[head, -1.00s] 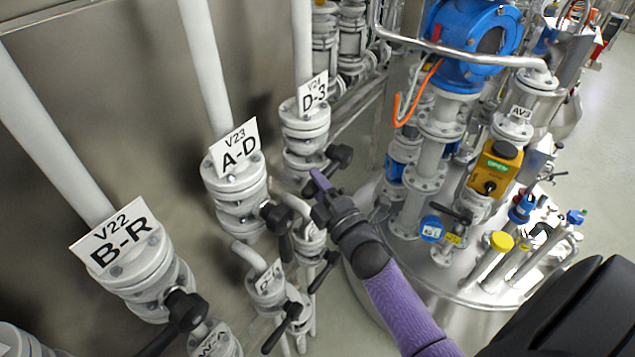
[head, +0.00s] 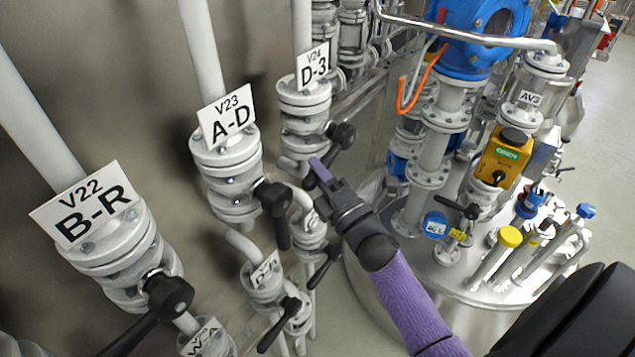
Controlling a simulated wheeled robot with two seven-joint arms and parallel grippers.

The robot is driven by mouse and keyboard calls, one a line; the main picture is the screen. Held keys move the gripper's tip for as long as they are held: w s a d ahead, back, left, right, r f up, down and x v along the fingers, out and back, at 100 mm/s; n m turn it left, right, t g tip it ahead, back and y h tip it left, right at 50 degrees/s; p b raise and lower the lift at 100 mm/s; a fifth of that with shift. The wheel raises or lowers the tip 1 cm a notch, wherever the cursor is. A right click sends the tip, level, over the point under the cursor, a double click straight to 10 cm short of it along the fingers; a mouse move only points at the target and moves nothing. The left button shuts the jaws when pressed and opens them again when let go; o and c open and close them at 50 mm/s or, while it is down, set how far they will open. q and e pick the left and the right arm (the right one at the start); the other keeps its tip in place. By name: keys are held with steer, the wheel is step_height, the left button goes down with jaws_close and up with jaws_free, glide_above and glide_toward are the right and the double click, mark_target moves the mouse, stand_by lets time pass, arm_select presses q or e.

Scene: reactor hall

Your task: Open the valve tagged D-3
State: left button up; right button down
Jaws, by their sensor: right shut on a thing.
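The valve tagged D-3 (head: 304,112) is a light grey flanged valve on a vertical pipe, with a white tag (head: 313,66) reading V24 D-3. Its black lever handle has a round hub (head: 342,136) on the valve's right side and slants down and left. My right gripper (head: 319,172), with a purple fingertip, is below the valve body and shut on the lower part of this lever. The fingers hide much of the grip. My left gripper is not in view.
Valves tagged A-D (head: 225,172) and B-R (head: 115,250) stand to the left with their own black levers. Smaller tagged valves (head: 265,285) sit just below. A steel vessel with pipes, a blue fitting (head: 485,40) and a yellow box (head: 503,158) stands close on the right.

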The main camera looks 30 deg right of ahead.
arm_select(q)
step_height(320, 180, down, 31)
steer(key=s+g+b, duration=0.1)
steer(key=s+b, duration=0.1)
steer(key=b, duration=2.7)
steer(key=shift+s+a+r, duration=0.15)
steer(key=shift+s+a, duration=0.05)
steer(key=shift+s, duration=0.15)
arm_select(e)
steer(key=w+d+f+n+g+y, duration=0.1)
steer(key=d+f+n+y, duration=0.2)
steer(key=n, duration=0.8)
steer(key=w+d+f+n+g+y, duration=0.1)
steer(key=w+d+f+n+y, duration=0.1)
steer(key=d+n+y, duration=0.3)
steer(key=f+n+y, duration=0.1)
steer(key=n+y, duration=0.2)
steer(key=n, duration=0.3)
steer(key=shift+w+f+g, duration=0.15)
steer(key=shift+f+g, duration=0.15)
steer(key=shift+f, duration=0.05)
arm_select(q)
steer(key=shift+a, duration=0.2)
arm_select(e)
steer(key=shift+d, duration=0.15)
